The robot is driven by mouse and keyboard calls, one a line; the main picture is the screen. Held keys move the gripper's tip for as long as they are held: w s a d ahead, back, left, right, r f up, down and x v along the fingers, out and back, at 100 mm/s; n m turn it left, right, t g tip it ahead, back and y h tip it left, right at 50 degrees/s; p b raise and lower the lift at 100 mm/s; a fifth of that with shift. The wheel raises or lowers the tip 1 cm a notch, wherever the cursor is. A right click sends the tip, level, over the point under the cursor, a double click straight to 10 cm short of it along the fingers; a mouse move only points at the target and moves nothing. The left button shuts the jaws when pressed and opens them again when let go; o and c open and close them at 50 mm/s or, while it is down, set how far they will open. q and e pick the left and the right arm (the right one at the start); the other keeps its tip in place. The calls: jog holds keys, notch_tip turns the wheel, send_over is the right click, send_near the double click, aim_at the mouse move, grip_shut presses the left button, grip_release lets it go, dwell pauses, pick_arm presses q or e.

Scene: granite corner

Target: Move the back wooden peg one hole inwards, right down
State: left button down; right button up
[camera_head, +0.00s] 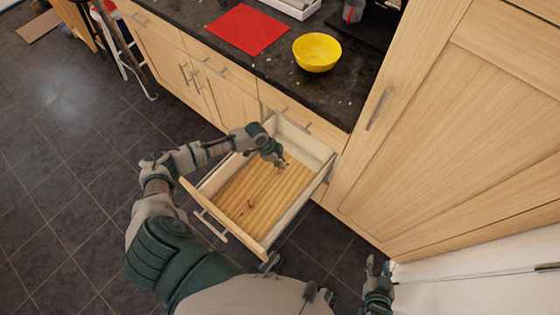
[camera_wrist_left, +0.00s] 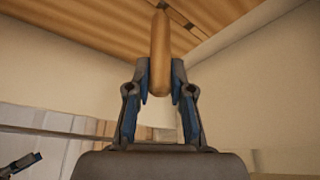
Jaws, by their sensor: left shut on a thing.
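My left gripper (camera_head: 281,162) is inside the open drawer (camera_head: 318,180), near its back. In the left wrist view it is shut on a wooden peg, the back wooden peg (camera_wrist_left: 160,50), with one finger on each side. The peg's far end points toward the ribbed wooden board (camera_head: 235,190); I cannot tell whether it sits in a hole. Dark holes or slots in the board (camera_wrist_left: 70,28) show beside the peg's tip. Another peg, the front one (camera_head: 250,203), stands in the board nearer the drawer front. My right gripper (camera_head: 377,270) is outside the drawer, low at right; its fingers are too small to judge.
The drawer's side walls and front panel (camera_head: 222,222) surround the board. The dark countertop (camera_head: 270,62) above holds a yellow bowl (camera_head: 316,52) and a red mat (camera_head: 249,29). A tall wooden cabinet (camera_head: 450,130) stands close on the right. Dark floor tiles lie clear at left.

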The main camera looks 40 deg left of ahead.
pick_arm(q)
jog(key=shift+f+b, duration=0.6)
jog(key=shift+f, duration=0.65)
dwell(0.3)
jog(key=c, duration=0.9)
grip_release()
jog(key=shift+c, duration=0.2)
jog(key=shift+r, duration=0.15)
jog(key=v, duration=1.1)
jog(key=shift+a+r, duration=0.15)
jog(key=shift+r, duration=0.1)
jog(key=shift+s, duration=0.2)
